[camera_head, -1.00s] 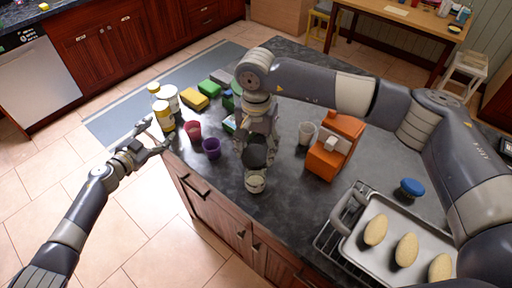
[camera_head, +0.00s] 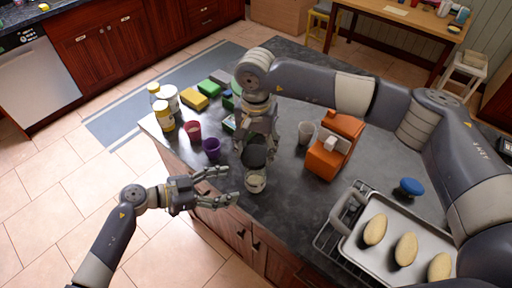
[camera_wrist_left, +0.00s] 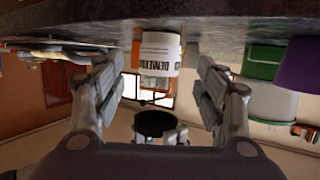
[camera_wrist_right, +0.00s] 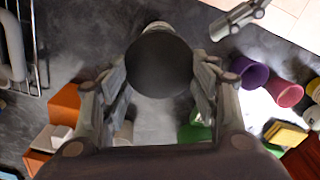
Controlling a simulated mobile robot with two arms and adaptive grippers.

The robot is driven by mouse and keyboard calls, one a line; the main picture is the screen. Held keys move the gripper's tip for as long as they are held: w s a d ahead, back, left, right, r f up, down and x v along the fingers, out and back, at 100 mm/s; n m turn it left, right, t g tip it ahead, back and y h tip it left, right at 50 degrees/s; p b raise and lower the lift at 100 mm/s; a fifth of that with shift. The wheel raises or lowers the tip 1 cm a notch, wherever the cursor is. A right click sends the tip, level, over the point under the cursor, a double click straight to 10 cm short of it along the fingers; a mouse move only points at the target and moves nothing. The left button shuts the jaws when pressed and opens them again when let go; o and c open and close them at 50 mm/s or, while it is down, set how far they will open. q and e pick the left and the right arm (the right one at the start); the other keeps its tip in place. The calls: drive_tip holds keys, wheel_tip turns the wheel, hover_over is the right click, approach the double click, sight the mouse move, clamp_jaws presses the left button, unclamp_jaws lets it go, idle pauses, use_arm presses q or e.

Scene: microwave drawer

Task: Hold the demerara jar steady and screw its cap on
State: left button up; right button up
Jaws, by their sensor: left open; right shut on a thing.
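The demerara jar (camera_head: 256,184) stands near the counter's front edge. Its label (camera_wrist_left: 158,58) faces my left wrist camera, which sees it upside down. My right gripper (camera_head: 257,145) points down above the jar, shut on a dark round cap (camera_head: 253,157). The cap also shows between the fingers in the right wrist view (camera_wrist_right: 158,64), mostly hiding the jar there.
A purple cup (camera_head: 212,149) and a red cup (camera_head: 193,132) stand left of the jar. An orange block-like holder (camera_head: 328,158) and a pale cup (camera_head: 305,133) stand right. A tray of loaves (camera_head: 352,246) sits at front right.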

sight(246, 182)
use_arm(q)
drive_tip(key=x, duration=0.8)
drive_tip(key=shift+w+d+f, duration=0.1)
drive_tip(key=shift+w+d, duration=0.05)
drive_tip(key=shift+d, duration=0.25)
drive_tip(key=c, duration=0.7)
idle(0.3)
